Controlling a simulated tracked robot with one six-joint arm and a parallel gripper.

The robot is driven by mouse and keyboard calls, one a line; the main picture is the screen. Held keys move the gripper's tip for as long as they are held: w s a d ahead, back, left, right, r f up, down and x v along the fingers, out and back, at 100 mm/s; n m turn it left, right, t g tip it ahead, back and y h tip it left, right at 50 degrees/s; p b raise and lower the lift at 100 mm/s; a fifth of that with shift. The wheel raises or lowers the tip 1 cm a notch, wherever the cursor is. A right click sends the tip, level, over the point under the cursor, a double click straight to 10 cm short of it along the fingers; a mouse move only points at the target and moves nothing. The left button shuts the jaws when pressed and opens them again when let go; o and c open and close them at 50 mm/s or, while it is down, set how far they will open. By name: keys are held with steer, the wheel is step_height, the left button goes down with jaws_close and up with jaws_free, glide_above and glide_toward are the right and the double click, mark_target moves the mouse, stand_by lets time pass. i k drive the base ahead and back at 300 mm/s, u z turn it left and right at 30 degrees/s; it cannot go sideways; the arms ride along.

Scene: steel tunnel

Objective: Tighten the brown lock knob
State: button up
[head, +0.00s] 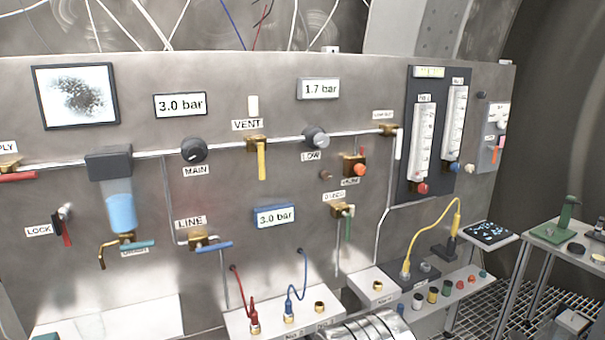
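A small brown knob (326,174) sits on the steel panel, below the grey LOW knob (316,137) and left of a brass valve with an orange-red knob (359,169). It is too small to tell how far it is screwed in. A label reading LOCK (38,230) is at the far left, beside a small silver fitting with a red lever (66,232); no brown knob shows there. My gripper is not in view.
The MAIN knob (193,150), VENT valve (257,145) and LINE valve (203,240) stand out from the panel. Red and blue hoses (303,275) loop above a white port block (270,322). A yellow cable (433,220) and side table (570,240) are at right.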

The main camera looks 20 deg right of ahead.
mark_target(325, 175)
steer(key=u, duration=0.2)
steer(key=i, duration=1.1)
steer(key=z, duration=0.15)
